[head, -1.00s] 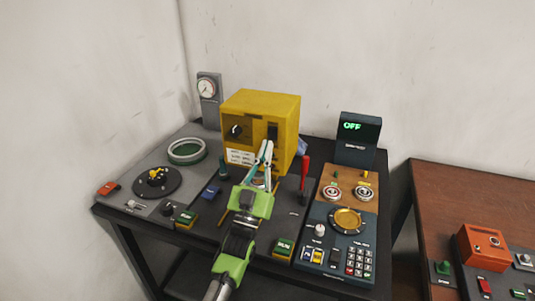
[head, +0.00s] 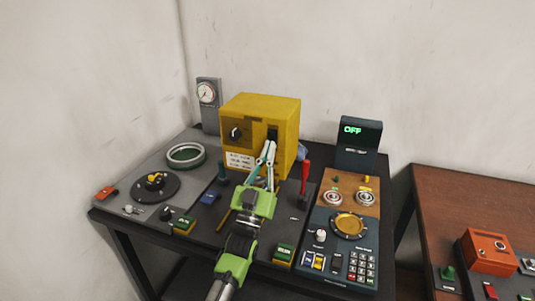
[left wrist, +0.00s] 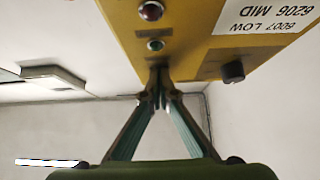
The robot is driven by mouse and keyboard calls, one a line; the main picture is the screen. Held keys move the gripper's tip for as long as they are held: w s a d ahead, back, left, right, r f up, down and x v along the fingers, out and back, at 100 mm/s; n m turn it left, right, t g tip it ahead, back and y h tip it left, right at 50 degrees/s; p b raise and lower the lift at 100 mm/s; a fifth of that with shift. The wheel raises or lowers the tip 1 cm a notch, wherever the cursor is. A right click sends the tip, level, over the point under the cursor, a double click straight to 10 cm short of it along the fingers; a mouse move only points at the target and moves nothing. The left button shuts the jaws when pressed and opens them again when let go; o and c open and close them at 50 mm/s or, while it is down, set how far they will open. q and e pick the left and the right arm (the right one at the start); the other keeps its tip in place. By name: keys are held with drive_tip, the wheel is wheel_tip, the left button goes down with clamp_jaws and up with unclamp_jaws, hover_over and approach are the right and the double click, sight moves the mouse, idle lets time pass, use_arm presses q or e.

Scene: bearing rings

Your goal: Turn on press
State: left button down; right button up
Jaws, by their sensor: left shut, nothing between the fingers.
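The yellow press box (head: 285,118) stands at the back of the dark table. Its front has a dark knob (head: 236,132), a white label (head: 240,160) and a dark switch area (head: 272,132). My left gripper (head: 268,146) is shut and empty, its fingertips right at the front below the switch area. In the left wrist view the fingertips (left wrist: 161,88) meet at the edge of the yellow box (left wrist: 190,35), covering what lies behind them; contact cannot be told. My right gripper is not in view.
A red-handled lever (head: 304,178) stands right of my arm. A display (head: 360,132) reading OFF stands on the right behind a control panel (head: 350,198). A dial gauge (head: 207,93) and a ring (head: 186,153) are on the left. A brown table (head: 450,200) is at right.

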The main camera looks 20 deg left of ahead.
use_arm(q)
drive_tip(key=v, duration=0.7)
drive_tip(key=shift+f, duration=0.2)
drive_tip(key=shift+s, duration=0.2)
